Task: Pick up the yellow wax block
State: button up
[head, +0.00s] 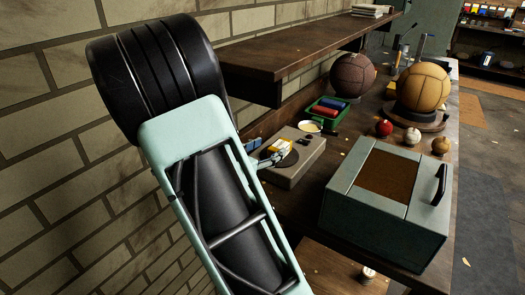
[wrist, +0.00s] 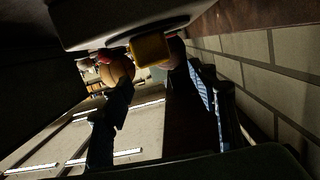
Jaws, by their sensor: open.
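The yellow wax block (head: 281,145) sits on the grey slab (head: 291,178) on the bench, beside a dark round disc. My gripper (head: 264,152) is close to the block on its near left side, partly hidden behind my arm. In the wrist view the yellow block (wrist: 149,49) shows beyond my two spread fingers, in the gap between them. My gripper (wrist: 158,78) is open and empty. I see no finger touching the block. The wrist view is dark and turned over, with the grey slab (wrist: 125,22) along the top.
A wooden shelf (head: 300,55) overhangs the bench close behind the slab, along the brick wall. A green tray (head: 327,110) with coloured blocks stands beyond the slab. A mint box (head: 385,205) with a black handle is at right. Two large balls and several small ones stand farther back.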

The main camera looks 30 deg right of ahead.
aim_at(271, 153)
jog(key=shift+w+d+f+b, duration=0.15)
jog(key=shift+f+b, duration=0.1)
jog(key=shift+f, duration=0.3)
jog(key=shift+w+d+f+b, duration=0.1)
jog(key=shift+w+f+b, duration=0.1)
jog(key=shift+f, duration=0.35)
jog(key=shift+d+f, duration=0.1)
jog(key=shift+d, duration=0.1)
jog(key=shift+w+d+f+b, duration=0.2)
jog(key=shift+d+b, duration=0.1)
jog(key=shift+b, duration=0.15)
jog(key=x, duration=0.5)
jog(key=shift+d+r, duration=0.15)
jog(key=shift+d, duration=0.1)
jog(key=x, duration=0.3)
jog(key=r+b+x, duration=0.1)
jog(key=x, duration=0.1)
jog(key=shift+s+d+f, duration=0.2)
jog(key=shift+d, duration=0.05)
grip_shut()
